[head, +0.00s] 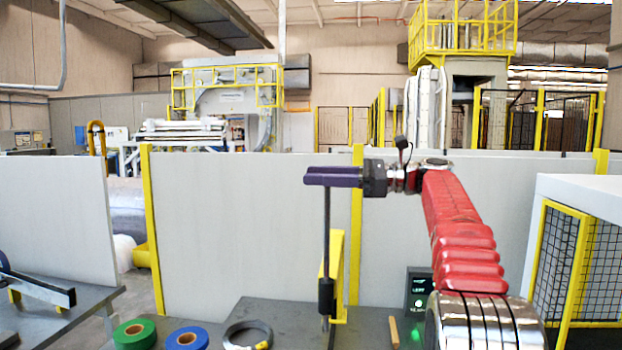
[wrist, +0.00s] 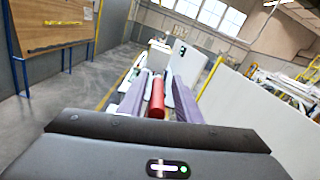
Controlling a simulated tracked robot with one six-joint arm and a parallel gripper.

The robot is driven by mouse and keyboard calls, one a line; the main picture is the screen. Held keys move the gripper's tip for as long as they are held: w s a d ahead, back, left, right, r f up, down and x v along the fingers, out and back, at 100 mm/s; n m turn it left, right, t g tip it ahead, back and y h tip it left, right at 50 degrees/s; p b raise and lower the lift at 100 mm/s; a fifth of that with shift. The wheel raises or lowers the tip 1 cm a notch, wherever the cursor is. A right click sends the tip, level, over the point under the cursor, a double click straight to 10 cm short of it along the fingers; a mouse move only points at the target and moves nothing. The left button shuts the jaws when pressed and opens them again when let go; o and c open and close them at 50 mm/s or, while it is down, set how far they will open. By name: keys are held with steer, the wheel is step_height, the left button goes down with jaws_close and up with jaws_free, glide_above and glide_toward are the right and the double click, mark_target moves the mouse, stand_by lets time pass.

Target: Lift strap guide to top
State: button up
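My gripper (head: 312,176) has dark purple fingers pointing left in the head view, level and high above the table. A thin upright dark post (head: 326,235) rises to just under the fingers. A dark block (head: 326,297) sits low on this post; I cannot tell which part is the strap guide. In the wrist view the two fingers (wrist: 160,95) stand apart. A red rounded cylinder (wrist: 157,98) shows between them, with a light gap on its right.
The dark table (head: 283,315) carries a green roll (head: 135,333), a blue roll (head: 187,339) and a grey ring (head: 248,335). A yellow upright (head: 338,270) stands beside the post. A lit control box (head: 419,291) is at right. Grey panels (head: 240,220) stand behind.

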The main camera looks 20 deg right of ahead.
steer(key=shift+d+f, duration=0.1)
steer(key=shift+d, duration=0.05)
steer(key=v, duration=1.3)
steer(key=shift+s+d, duration=0.15)
steer(key=shift+d, duration=0.1)
